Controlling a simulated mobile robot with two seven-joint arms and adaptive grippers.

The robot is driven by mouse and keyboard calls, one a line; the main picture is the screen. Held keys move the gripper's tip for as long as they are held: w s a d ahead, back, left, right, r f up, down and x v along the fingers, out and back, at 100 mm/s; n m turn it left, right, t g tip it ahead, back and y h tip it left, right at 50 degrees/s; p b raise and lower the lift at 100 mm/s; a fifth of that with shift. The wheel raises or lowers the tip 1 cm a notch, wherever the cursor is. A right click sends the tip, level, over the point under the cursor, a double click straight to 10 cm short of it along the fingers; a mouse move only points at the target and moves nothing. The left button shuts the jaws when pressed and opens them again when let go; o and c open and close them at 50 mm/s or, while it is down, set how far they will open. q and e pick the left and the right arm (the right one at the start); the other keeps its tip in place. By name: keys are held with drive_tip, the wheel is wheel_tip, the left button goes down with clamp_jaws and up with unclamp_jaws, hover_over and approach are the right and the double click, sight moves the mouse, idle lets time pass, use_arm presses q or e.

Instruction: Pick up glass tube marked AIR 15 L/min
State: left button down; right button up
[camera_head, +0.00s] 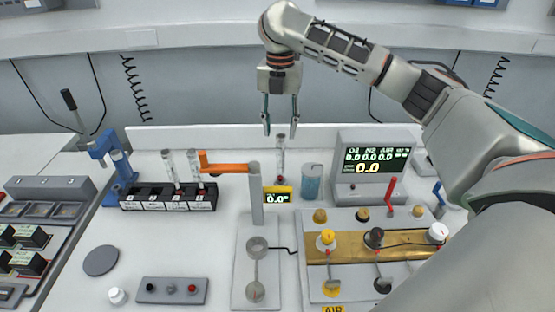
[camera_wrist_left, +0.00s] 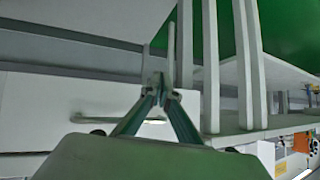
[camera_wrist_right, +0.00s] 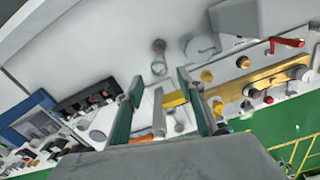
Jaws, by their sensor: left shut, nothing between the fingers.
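A clear glass tube (camera_head: 280,158) stands upright behind the small yellow-framed display, apart from the rack. Two more glass tubes (camera_head: 170,167) (camera_head: 194,165) stand in the black labelled rack (camera_head: 168,196) at the left. I cannot read which tube is marked AIR 15 L/min. My right gripper (camera_head: 280,128) points down, open and empty, just above the lone tube; its fingertips are close to the tube's top. In the right wrist view the open fingers (camera_wrist_right: 165,92) show with what looks like that tube (camera_wrist_right: 159,55) beyond them. My left gripper (camera_wrist_left: 160,82) is shut and empty, away from the tubes.
An orange arm on a grey post (camera_head: 255,195) stands in front of the lone tube, with a blue-liquid jar (camera_head: 311,184) to its right. The display box (camera_head: 372,165) and valve panel (camera_head: 365,250) fill the right side. Pale bars (camera_wrist_left: 210,70) stand beyond my left gripper.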

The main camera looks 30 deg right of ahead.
sight(281, 136)
drive_tip(key=shift+w+d+f, duration=0.15)
drive_tip(key=shift+f, duration=1.4)
drive_tip(key=shift+w+d+f, duration=0.1)
drive_tip(key=shift+d+f, duration=0.05)
drive_tip(key=shift+f, duration=1.4)
drive_tip(key=shift+c, duration=0.3)
clamp_jaws()
